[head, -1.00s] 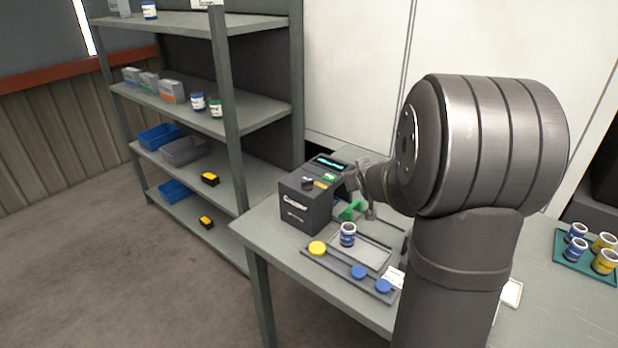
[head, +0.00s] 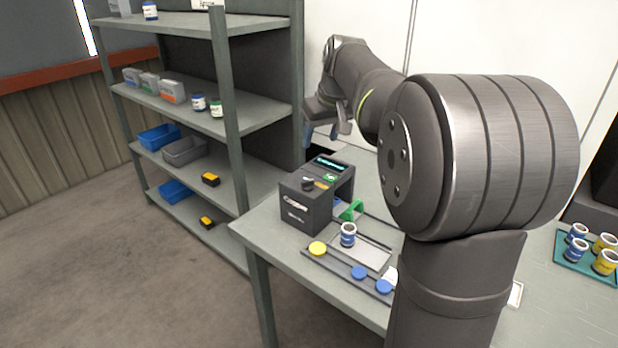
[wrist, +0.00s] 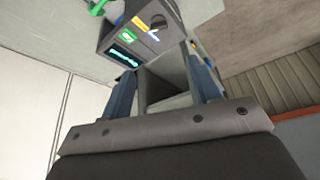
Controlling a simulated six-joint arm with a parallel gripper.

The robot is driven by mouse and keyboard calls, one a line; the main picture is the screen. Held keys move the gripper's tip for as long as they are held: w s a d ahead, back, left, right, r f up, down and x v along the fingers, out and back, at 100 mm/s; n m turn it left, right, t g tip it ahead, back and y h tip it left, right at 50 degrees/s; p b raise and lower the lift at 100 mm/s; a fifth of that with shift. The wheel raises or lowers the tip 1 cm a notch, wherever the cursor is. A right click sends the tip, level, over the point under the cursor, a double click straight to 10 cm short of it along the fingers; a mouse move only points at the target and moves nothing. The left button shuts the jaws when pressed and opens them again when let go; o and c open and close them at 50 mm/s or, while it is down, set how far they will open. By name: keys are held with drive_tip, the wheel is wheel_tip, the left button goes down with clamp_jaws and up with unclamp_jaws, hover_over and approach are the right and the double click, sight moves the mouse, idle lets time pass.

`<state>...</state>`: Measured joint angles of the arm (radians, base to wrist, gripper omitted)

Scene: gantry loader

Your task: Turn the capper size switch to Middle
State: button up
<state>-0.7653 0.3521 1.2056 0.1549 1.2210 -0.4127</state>
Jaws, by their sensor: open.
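The capper (head: 306,212) is a dark box on the table, with a lit display, a green button and a dark round knob (head: 308,184) on its sloped top. The knob also shows in the wrist view (wrist: 158,21), beside an orange mark and the green button. I cannot read which size it points to. My gripper (head: 322,140) is above and behind the capper, apart from it. In the wrist view its two blue-grey fingers (wrist: 163,88) are spread with nothing between them.
A white jar with a blue label (head: 348,235) stands in front of the capper by a tray with yellow and blue caps (head: 358,272). A teal tray (head: 563,262) of jars is at the right.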

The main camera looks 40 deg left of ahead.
sight(308, 181)
drive_tip(key=x, duration=1.7)
drive_tip(key=shift+d, duration=0.1)
drive_tip(key=c, duration=1)
